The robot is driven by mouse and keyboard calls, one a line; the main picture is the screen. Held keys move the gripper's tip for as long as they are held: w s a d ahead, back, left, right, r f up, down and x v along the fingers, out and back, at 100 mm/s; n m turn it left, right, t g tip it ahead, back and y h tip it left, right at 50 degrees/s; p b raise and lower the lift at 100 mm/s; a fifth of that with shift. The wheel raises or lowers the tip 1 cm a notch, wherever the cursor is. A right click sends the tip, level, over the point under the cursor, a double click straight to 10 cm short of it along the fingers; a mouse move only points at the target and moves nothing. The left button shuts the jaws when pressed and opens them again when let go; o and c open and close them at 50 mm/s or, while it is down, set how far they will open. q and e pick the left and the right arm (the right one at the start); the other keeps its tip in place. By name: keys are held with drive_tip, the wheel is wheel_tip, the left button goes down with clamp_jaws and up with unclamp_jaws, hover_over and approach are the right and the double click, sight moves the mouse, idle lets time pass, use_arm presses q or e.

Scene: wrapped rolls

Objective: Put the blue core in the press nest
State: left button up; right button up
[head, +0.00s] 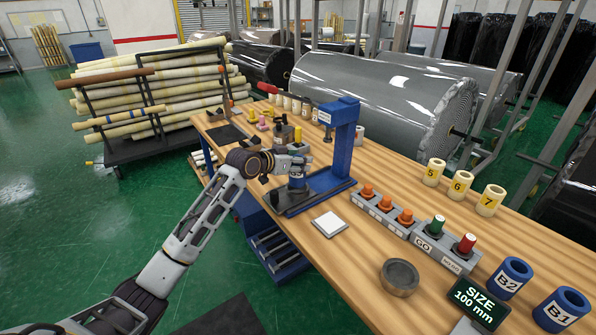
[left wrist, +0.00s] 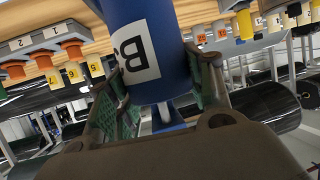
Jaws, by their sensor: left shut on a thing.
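My left gripper (head: 290,165) is at the blue press (head: 345,140), over its dark base. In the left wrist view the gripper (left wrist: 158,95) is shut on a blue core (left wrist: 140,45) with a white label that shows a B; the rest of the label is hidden. In the head view a little of the blue core (head: 298,183) shows below the fingers. The nest is hidden behind the gripper and core, and I cannot tell whether the core touches it. My right gripper is not in view.
Blue cores B2 (head: 508,278) and B1 (head: 562,310) stand at the right of the wooden bench. A button box (head: 447,248), orange knobs (head: 385,207), a white square pad (head: 329,225) and a grey ring (head: 399,278) lie nearer. Cream cores (head: 461,184) line the back edge.

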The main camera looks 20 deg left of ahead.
use_arm(q)
drive_tip(key=shift+f, duration=1.85)
drive_tip(key=o, duration=1.1)
drive_tip(key=shift+f, duration=0.1)
drive_tip(key=shift+v, duration=6.05)
